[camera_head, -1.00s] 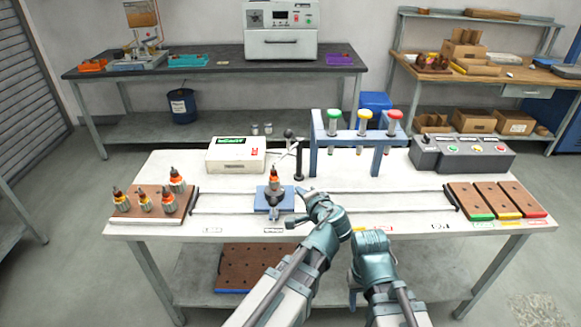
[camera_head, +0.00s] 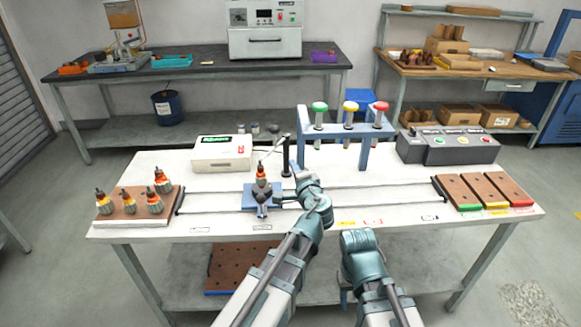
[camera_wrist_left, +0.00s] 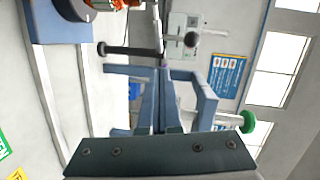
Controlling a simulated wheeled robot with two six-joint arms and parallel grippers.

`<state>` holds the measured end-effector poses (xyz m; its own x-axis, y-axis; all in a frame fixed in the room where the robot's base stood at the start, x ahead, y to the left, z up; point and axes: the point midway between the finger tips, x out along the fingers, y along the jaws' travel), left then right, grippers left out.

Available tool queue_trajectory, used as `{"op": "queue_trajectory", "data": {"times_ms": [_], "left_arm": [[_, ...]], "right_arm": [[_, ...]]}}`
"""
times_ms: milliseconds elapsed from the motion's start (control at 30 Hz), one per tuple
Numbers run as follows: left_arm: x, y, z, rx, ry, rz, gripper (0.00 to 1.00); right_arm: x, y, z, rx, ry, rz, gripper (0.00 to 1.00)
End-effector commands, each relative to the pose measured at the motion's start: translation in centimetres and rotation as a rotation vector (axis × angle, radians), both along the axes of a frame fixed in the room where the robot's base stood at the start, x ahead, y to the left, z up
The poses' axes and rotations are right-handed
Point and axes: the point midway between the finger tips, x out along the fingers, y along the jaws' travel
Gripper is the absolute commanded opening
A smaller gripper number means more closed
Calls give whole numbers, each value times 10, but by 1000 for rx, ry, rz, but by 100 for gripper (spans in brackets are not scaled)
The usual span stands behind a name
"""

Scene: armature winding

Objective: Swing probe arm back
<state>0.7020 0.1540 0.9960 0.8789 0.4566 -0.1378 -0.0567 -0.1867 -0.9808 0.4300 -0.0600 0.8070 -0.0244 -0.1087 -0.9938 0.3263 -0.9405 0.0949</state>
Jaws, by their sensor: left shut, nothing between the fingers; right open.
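The probe stand's black post (camera_head: 286,155) stands on the table behind the blue fixture (camera_head: 250,195). In the left wrist view the post (camera_wrist_left: 130,50) lies sideways, with the pale probe arm (camera_wrist_left: 157,18) running from its top and a dark round knob (camera_wrist_left: 191,39) close by. An orange-topped armature (camera_head: 262,177) stands upright in the fixture. My left gripper (camera_head: 298,172) is just in front and right of the post. Its fingers (camera_wrist_left: 161,72) are shut and empty; contact with the probe arm cannot be told. My right gripper (camera_head: 345,290) is low at the table's front edge, its fingers mostly hidden.
A white meter box (camera_head: 222,152) stands left. Several armatures sit on a brown tray (camera_head: 112,215). A grey control box (camera_head: 450,148) and brown trays (camera_head: 482,190) are at right.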

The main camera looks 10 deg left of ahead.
Motion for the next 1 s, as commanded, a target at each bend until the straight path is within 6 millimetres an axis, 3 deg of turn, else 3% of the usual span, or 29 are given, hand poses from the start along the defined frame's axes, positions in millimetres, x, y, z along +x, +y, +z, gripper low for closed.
{"op": "queue_trajectory", "data": {"times_ms": [100,367,600,1000], "left_arm": [[27,12,-5,-1,0,3,0],[71,36,-12,0,0,2,0],[74,64,-17,0,0,2,0],[76,72,-18,0,0,0,0]], "right_arm": [[0,0,-5,0,0,0,50],[0,0,-12,0,0,0,50],[0,0,-17,0,0,0,50],[0,0,-18,0,0,0,50]]}}
